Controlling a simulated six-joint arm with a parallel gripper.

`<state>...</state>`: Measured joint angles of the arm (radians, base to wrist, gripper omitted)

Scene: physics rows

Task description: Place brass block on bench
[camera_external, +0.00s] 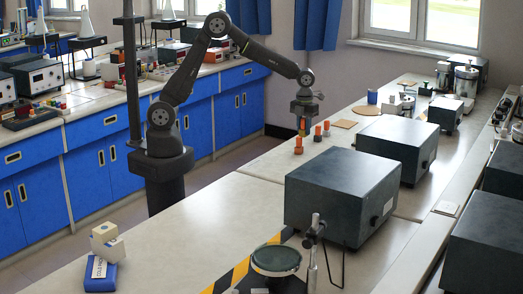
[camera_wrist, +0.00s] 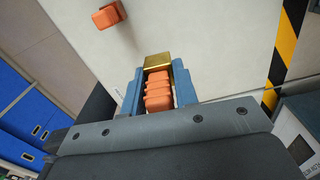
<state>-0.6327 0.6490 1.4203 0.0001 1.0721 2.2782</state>
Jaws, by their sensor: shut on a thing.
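The brass block (camera_wrist: 158,61) shows gold at the fingertips in the wrist view. My gripper (camera_wrist: 158,80) is shut on it, with a blue finger on each side. Ribbed orange pieces (camera_wrist: 158,94) show between the fingers, nearer the wrist; whether they join the block is unclear. In the external view my gripper (camera_external: 303,118) points down over the far left part of the pale bench (camera_external: 240,203). The gap between block and bench top is hard to judge.
Small orange-topped pieces (camera_external: 299,146) stand on the bench close to the gripper; one orange piece (camera_wrist: 108,16) shows in the wrist view. Large grey boxes (camera_external: 355,190) stand to the right. A blue-and-cream stack (camera_external: 104,254) lies front left. Bare bench lies between.

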